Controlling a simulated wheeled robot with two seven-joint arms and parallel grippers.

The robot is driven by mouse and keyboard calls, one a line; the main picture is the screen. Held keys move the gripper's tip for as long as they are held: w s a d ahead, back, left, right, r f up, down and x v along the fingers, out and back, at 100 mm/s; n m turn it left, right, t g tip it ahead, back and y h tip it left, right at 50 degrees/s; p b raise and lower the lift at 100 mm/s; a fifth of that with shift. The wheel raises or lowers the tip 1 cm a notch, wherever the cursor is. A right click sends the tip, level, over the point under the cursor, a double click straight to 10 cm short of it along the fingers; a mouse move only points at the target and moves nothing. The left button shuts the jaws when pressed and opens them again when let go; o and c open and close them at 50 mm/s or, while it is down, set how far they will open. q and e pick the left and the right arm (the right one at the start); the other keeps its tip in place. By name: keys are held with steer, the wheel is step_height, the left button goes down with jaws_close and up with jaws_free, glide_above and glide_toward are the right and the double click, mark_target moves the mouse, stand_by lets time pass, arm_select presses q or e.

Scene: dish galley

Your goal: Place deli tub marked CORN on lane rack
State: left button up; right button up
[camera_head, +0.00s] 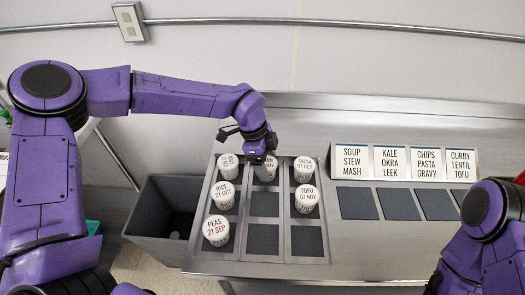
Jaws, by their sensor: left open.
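A white tub (266,172) stands in the back cell of the middle lane of the metal rack (286,259). Its lid text is mostly covered by my gripper, so I cannot read whether it says CORN. No other lid clearly reads CORN. The rack has three lanes with dark pads. My left gripper (262,158) is over this tub, pointing down, and is open; its fingertips are hard to make out and I cannot tell whether they touch the tub. My right arm shows at the lower right, but its gripper is not visible.
The left lane holds a back tub (227,166), a RICE tub (223,194) and a PEAS tub (216,230). The right lane holds two tubs, (304,169) at the back and TOFU (306,198) mid-lane. Sign cards (358,161) and dark pads stand right. A grey bin (150,215) is left.

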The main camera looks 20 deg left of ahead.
arm_select(q)
steer(key=b+v, duration=0.2)
steer(key=v, duration=0.7)
steer(key=shift+r, duration=0.15)
steer(key=shift+a+r, duration=0.15)
steer(key=shift+r, duration=0.25)
